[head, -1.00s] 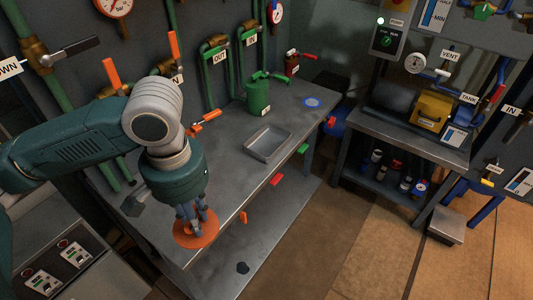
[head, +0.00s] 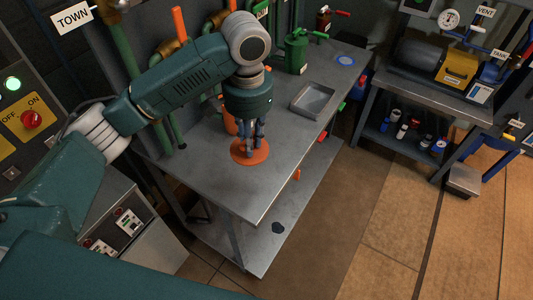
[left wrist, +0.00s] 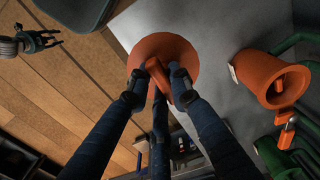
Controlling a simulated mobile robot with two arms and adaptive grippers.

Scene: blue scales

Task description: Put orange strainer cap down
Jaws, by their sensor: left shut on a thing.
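The orange strainer cap (head: 243,157) is a round disc with a raised handle. It is at the near left part of the grey workbench top; I cannot tell whether it touches the surface. My left gripper (head: 252,148) points down and is shut on the cap's handle. In the left wrist view the fingers (left wrist: 158,82) close around the handle, with the disc (left wrist: 165,45) beyond. The orange strainer body (left wrist: 262,75) stands open beside the cap; in the head view it is partly hidden behind my gripper. My right gripper (left wrist: 42,42) shows small over the floor, fingers spread.
The workbench (head: 285,135) has clear room right of the cap. A metal tray (head: 313,101), a green can (head: 296,52) and a blue disc (head: 346,61) lie farther along. Green pipes with orange-handled valves line the back. A lower shelf (head: 262,232) runs below.

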